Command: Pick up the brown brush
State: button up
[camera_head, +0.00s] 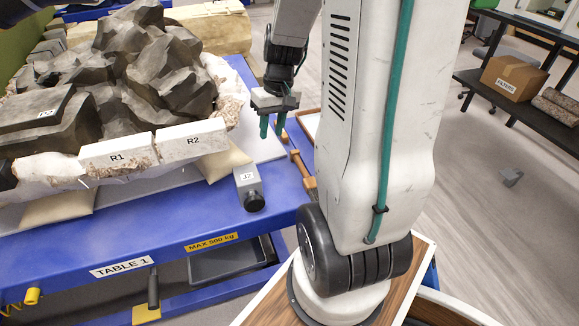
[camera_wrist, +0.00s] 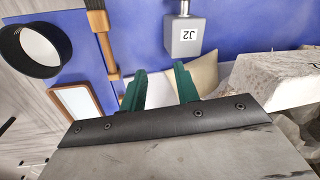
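The brown brush (camera_head: 300,168) lies on the blue table near its right edge, to the right of the J2 block, partly hidden by my arm in the head view. In the wrist view the brush (camera_wrist: 104,42) shows at upper left as a brown handle with a dark end at the top edge of the picture. My gripper (camera_head: 272,128) has two green fingers, apart and with nothing between them. It points down, behind and to the left of the brush in the head view. In the wrist view the fingers (camera_wrist: 160,75) are right of and below the brush.
The grey J2 block (camera_head: 248,188) stands close by; it also shows in the wrist view (camera_wrist: 185,30). Jacketed rock with plates R1 and R2 (camera_head: 206,140) fills the table's left. A wood-framed white panel (camera_wrist: 75,100) and a round black-rimmed object (camera_wrist: 36,50) lie left in the wrist view.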

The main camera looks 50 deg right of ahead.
jog(key=m, duration=0.2)
send_over(303, 166)
jog(key=f, duration=0.8)
jog(key=d+f, duration=0.1)
jog(key=f, duration=0.2)
jog(key=shift+s+f, duration=0.2)
jog(key=shift+f, duration=0.2)
jog(key=f, duration=0.7)
jog(key=shift+w+a+f, duration=0.1)
jog(key=shift+a, duration=0.25)
jog(key=shift+w+f, duration=0.1)
jog(key=shift+f, duration=0.35)
grip_shut()
